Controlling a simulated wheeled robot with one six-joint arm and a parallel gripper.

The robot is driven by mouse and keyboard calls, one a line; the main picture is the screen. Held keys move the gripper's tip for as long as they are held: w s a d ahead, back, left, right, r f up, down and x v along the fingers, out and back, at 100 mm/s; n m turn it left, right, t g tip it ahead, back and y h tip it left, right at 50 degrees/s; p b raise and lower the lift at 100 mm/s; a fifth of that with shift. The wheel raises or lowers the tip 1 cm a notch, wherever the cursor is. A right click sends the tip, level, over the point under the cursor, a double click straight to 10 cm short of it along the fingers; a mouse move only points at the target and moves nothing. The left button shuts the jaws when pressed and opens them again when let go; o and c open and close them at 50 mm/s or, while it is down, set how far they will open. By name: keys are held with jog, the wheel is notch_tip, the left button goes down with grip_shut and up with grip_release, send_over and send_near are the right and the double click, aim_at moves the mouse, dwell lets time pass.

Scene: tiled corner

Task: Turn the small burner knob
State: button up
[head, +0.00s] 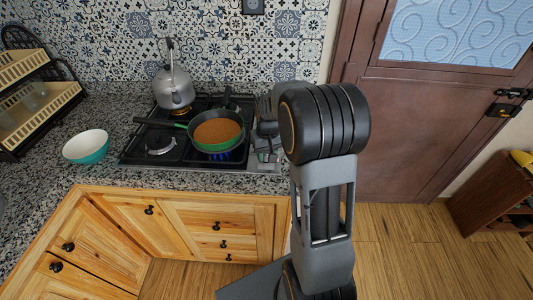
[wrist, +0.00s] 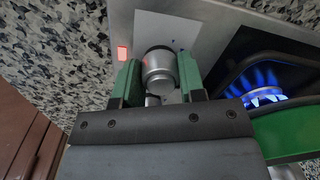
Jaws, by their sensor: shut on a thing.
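In the wrist view, my gripper (wrist: 159,82) has its two green fingers on either side of a silver, round burner knob (wrist: 160,70) and is shut on it. The knob sits on the stove's metal control strip, with a dark ring at its far side. A red light (wrist: 123,53) glows on the strip to its left. In the head view, the stove (head: 130,158) stands on the counter; my arm hides most of the control strip and the knob.
A green-rimmed pan (head: 217,132) with brown contents sits over a blue flame; its green side also shows close by at the right of the wrist view (wrist: 285,133). A kettle (head: 173,90) stands on a back burner. A teal and white bowl (head: 86,147) is on the counter at left.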

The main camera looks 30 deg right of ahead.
aim_at(267, 153)
jog(key=m, duration=0.4)
jog(key=shift+m, duration=0.3)
jog(key=m, duration=0.3)
jog(key=shift+a+m, duration=0.1)
jog(key=shift+m, duration=0.2)
jog(key=m, duration=0.3)
jog(key=shift+m, duration=2.1)
jog(key=o, duration=0.9)
jog(key=shift+r, duration=0.1)
jog(key=r, duration=1.3)
jog(key=shift+s+r, duration=0.25)
jog(key=shift+r, duration=0.1)
